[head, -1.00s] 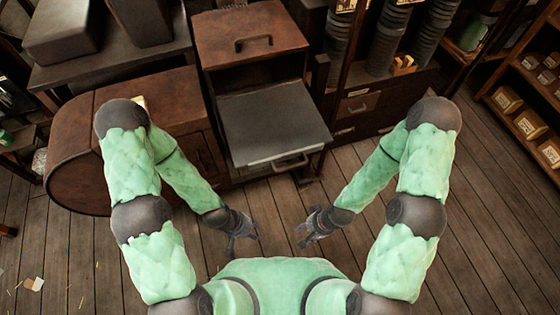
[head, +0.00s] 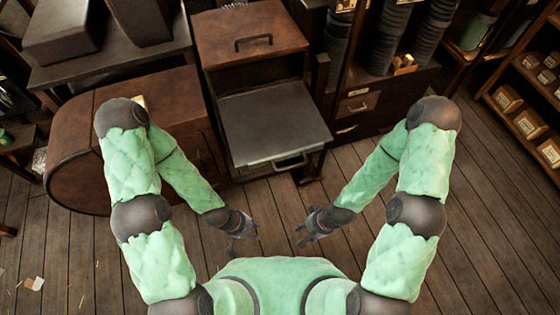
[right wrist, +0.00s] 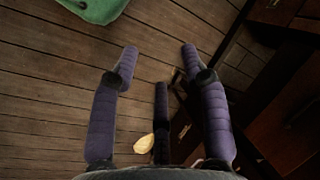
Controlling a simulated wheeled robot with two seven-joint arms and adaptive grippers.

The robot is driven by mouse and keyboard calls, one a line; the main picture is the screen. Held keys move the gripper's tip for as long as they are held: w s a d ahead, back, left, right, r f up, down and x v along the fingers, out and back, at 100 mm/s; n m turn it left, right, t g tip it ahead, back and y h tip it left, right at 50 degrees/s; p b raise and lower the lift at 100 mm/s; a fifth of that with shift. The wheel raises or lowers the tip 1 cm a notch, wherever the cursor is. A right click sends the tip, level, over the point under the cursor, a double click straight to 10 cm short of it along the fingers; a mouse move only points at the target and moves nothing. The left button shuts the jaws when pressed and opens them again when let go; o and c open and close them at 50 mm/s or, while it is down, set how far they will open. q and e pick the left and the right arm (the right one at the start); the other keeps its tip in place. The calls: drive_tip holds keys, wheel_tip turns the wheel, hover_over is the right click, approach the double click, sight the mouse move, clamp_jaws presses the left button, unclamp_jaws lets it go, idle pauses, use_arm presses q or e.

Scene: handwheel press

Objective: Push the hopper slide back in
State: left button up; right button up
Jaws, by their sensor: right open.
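The hopper slide (head: 275,122) is a flat grey-topped drawer with a bar handle (head: 289,162) on its front. It sticks out toward me from a brown cabinet (head: 250,38), under a closed panel that has its own handle. My left gripper (head: 246,240) is in front of the slide and to its left, apart from it; its fingers are too small to read. My right gripper (head: 304,238) is in front of the slide, apart from it. In the right wrist view its fingers (right wrist: 160,68) are spread with nothing between them.
A rounded brown cabinet (head: 75,160) stands to the left of the slide. A shelf unit with dark stacked cylinders (head: 388,40) and small drawers (head: 358,106) stands to the right.

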drive_tip(key=m+t+y+p, duration=0.6)
drive_tip(key=m+t, duration=0.2)
drive_tip(key=t, duration=0.4)
approach(291, 168)
drive_tip(key=shift+d+f+x, duration=0.1)
drive_tip(key=shift+f+x, duration=0.05)
drive_tip(key=shift+x, duration=1.6)
drive_tip(key=shift+d+f+x, duration=0.1)
drive_tip(key=shift+x, duration=1.65)
drive_tip(key=shift+d+f+x, duration=0.1)
drive_tip(key=shift+f+x, duration=0.05)
drive_tip(key=shift+x, duration=1.65)
clamp_jaws()
